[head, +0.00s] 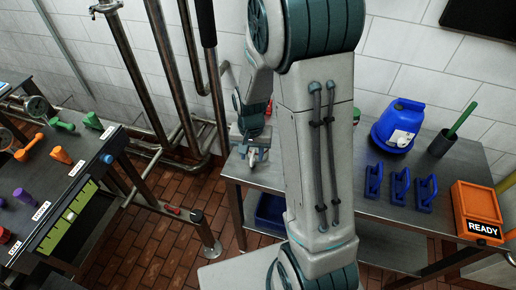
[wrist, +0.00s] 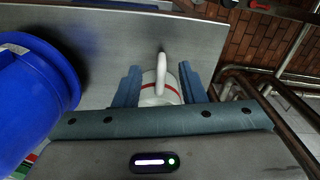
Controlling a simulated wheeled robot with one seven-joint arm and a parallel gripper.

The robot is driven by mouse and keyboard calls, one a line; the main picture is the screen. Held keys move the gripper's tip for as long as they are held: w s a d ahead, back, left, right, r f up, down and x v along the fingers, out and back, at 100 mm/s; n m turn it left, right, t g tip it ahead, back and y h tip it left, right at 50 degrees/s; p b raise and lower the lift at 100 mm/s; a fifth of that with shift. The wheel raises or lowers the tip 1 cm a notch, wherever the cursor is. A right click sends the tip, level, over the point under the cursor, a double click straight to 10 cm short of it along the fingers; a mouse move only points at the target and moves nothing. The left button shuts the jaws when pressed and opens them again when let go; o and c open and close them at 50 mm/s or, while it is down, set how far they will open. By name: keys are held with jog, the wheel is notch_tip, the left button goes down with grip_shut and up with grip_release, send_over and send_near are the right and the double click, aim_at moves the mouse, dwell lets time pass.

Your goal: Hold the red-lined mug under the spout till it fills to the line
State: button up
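The white mug with a red line (wrist: 160,90) is between the two blue fingers of my gripper (wrist: 160,88) in the wrist view. Its handle points away from my palm. The fingers lie close along both its sides; I cannot tell if they press on it. In the head view my gripper (head: 252,154) is low at the left end of the steel table (head: 335,195). A blue dispenser (head: 396,122) with a white front part, possibly its spout, stands at the table's back. The wrist view shows a large blue rounded body (wrist: 35,95) at left. The mug's inside and fill level are hidden.
Several blue brackets (head: 399,187), a dark cup (head: 441,144) with a green stick and an orange READY box (head: 478,208) are on the table's right. Pipes (head: 165,80) and a bench (head: 75,180) with coloured handles stand left. My arm blocks the table's middle.

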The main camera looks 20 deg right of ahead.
aim_at(251, 159)
jog(key=shift+a+f+p, duration=0.1)
jog(key=shift+f+p, duration=0.65)
jog(key=shift+f, duration=2)
jog(key=shift+c, duration=0.4)
grip_shut()
